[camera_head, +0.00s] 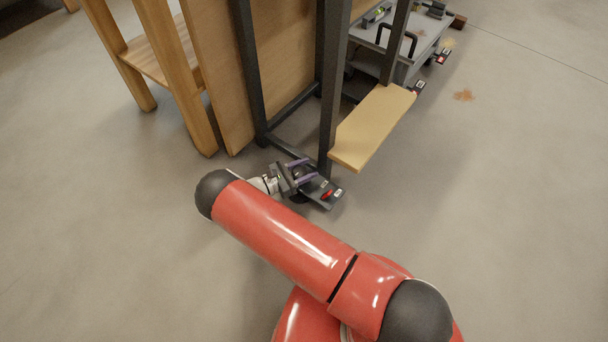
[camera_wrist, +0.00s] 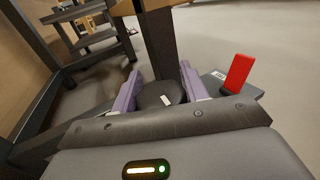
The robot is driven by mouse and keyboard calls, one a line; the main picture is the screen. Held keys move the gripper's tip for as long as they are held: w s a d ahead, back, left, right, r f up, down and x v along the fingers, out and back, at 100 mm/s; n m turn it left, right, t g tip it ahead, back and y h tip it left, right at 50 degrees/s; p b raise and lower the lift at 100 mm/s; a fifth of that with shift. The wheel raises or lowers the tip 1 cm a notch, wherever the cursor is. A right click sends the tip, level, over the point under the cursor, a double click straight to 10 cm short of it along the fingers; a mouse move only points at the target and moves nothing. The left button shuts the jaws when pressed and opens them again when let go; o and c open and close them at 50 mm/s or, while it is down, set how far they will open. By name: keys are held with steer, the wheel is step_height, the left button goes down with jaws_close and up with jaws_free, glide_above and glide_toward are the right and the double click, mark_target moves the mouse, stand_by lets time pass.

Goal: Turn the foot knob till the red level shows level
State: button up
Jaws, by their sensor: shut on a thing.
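A dark round knob (camera_wrist: 162,94) with a small white mark sits low by the foot of a dark metal post (camera_wrist: 160,45). My gripper (camera_head: 303,171) is shut on this knob, with one purple finger on each side in the wrist view (camera_wrist: 160,80). A red upright piece (camera_wrist: 238,72) stands on a grey plate right of the knob. In the head view the plate (camera_head: 318,190) bears a red part and white labels. A small level with a green vial (camera_head: 378,12) lies on a far grey surface; its bubble is too small to read.
A pale wooden board (camera_head: 372,126) juts out beside the post, above and right of my gripper. A dark frame (camera_head: 250,70) with a wooden panel and a wooden table (camera_head: 165,55) stand to the left. A grey unit (camera_head: 400,70) is farther back. Floor at right is mostly clear.

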steer(key=m+g, duration=0.1)
steer(key=g, duration=0.1)
steer(key=m+g+h, duration=0.1)
steer(key=g, duration=0.1)
steer(key=shift+s+d+f+m, duration=0.1)
steer(key=shift+s+d+m, duration=0.1)
steer(key=shift+m, duration=0.2)
steer(key=shift+s+m+g+h, duration=0.2)
steer(key=shift+m+g, duration=0.85)
steer(key=shift+g, duration=0.6)
steer(key=shift+s+m+g+h, duration=0.1)
steer(key=shift+s+m+g, duration=0.1)
steer(key=shift+m+g, duration=1.15)
steer(key=shift+a+g, duration=0.1)
steer(key=shift+g, duration=0.4)
steer(key=o, duration=1)
